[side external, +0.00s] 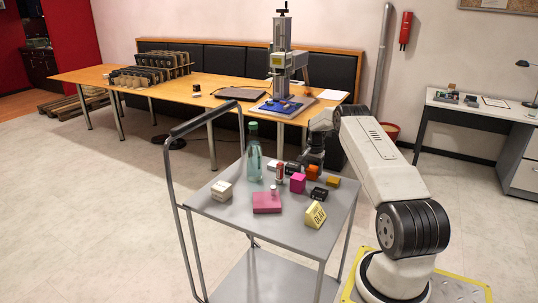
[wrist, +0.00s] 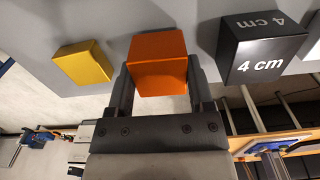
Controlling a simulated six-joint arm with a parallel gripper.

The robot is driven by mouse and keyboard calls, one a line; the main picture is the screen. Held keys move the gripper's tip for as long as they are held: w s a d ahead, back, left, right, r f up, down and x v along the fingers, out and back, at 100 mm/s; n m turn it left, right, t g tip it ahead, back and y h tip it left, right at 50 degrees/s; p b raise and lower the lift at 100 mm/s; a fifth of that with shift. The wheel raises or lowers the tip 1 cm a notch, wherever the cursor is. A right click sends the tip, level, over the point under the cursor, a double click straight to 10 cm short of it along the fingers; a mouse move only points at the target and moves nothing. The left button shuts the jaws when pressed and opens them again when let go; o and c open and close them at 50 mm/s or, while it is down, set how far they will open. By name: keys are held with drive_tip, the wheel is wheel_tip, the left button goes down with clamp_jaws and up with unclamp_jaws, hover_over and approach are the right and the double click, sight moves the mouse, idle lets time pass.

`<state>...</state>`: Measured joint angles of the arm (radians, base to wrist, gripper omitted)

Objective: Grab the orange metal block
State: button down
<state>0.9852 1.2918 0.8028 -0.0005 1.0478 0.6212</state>
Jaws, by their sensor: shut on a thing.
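The orange metal block (wrist: 158,62) sits between the two fingers of my gripper (wrist: 159,78) in the wrist view. The fingers press on its left and right sides, and its top and one side face show. In the side external view the orange block (side external: 312,171) is small and partly hidden below my dark gripper (side external: 314,160), at the far edge of the grey cart. I cannot tell whether it still touches the cart top.
A yellow block (wrist: 84,62) and a black "4 cm" cube (wrist: 262,48) flank the orange block. The cart (side external: 225,220) also carries a pink cube (side external: 297,183), a green bottle (side external: 254,155), a magenta box (side external: 266,203) and a yellow "CLAY" block (side external: 315,215). A marker machine (side external: 282,60) stands behind.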

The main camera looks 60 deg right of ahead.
sight(314, 169)
wheel_tip(314, 169, up, 3)
drive_tip(key=shift+f, duration=0.1)
drive_tip(key=shift+s+a+r, duration=0.35)
drive_tip(key=shift+r, duration=0.15)
drive_tip(key=s+a+r, duration=0.8)
drive_tip(key=a, duration=0.1)
drive_tip(key=shift+s+a+r, duration=0.25)
drive_tip(key=shift+a+r, duration=0.05)
drive_tip(key=shift+a, duration=0.1)
drive_tip(key=shift+a, duration=0.1)
idle(0.4)
